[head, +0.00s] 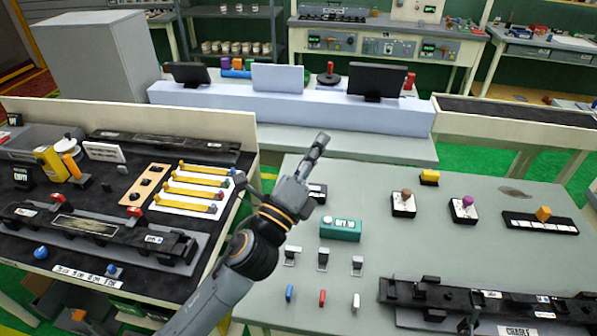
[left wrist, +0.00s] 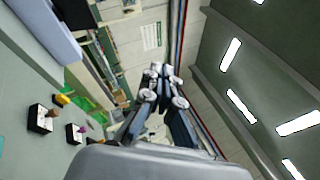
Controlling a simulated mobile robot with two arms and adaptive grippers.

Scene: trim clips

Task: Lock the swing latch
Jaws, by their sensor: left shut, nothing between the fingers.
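My left gripper (head: 321,143) is raised above the work tables in the head view, pointing up and away. Its fingers are together and hold nothing. In the left wrist view the fingers (left wrist: 162,75) point toward the wall and ceiling. I cannot tell for certain which part is the swing latch. Small metal-and-black fittings (head: 323,259) stand in a row on the grey table, apart from the gripper. Black bases with a brown knob (head: 404,202) and a purple knob (head: 464,207) stand further right. My right gripper is not in view.
A teal box (head: 340,230) sits on the grey table (head: 370,264). A black cradle fixture (head: 440,293) lies at its front right. The left table holds yellow bars (head: 190,201) and a long black fixture (head: 90,232). A pale raised bench (head: 320,113) with monitors stands behind.

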